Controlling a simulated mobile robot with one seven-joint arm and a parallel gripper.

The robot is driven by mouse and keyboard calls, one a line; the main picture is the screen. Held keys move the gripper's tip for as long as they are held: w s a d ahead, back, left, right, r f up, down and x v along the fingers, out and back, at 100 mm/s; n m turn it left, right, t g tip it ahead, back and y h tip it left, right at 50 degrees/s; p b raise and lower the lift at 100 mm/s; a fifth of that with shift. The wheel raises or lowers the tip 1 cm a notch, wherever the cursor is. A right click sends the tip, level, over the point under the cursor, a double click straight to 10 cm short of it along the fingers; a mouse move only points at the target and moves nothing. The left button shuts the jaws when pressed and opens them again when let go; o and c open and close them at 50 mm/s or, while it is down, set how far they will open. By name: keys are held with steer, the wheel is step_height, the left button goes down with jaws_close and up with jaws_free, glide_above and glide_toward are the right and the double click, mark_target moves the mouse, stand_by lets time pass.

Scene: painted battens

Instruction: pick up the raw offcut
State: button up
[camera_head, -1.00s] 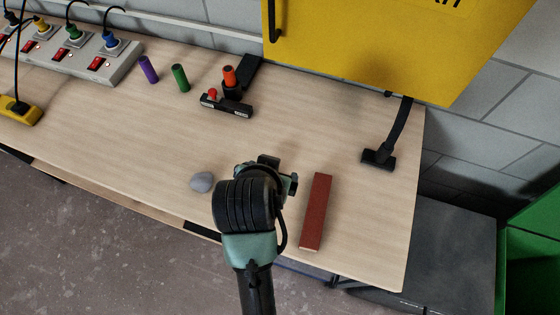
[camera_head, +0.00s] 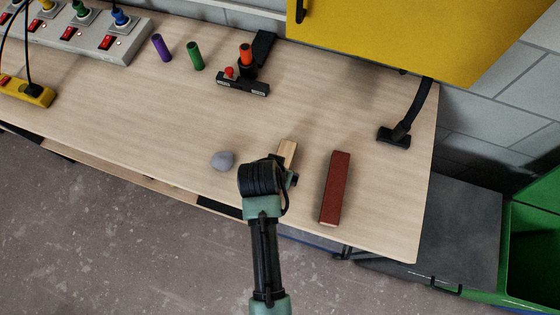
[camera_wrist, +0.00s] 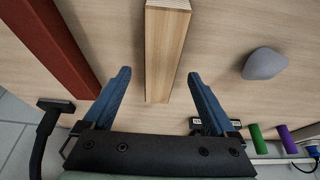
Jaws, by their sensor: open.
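The raw offcut (camera_head: 287,151) is a short piece of bare, light wood on the table. In the head view its near part is hidden behind my arm. In the wrist view the raw offcut (camera_wrist: 164,50) runs from the top edge down to between the tips of my blue fingers. My gripper (camera_wrist: 158,88) is open, with one finger on each side of the offcut and a visible gap at both. In the head view my gripper (camera_head: 284,172) is mostly hidden by my own wrist.
A red-brown painted batten (camera_head: 335,188) lies to the right of the offcut, and a grey stone (camera_head: 222,160) to the left. A black stand with an orange cylinder (camera_head: 246,55), a green cylinder (camera_head: 195,56) and a purple cylinder (camera_head: 161,47) stand farther back. The table's middle is clear.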

steer(key=shift+x, duration=1.5)
jaws_close()
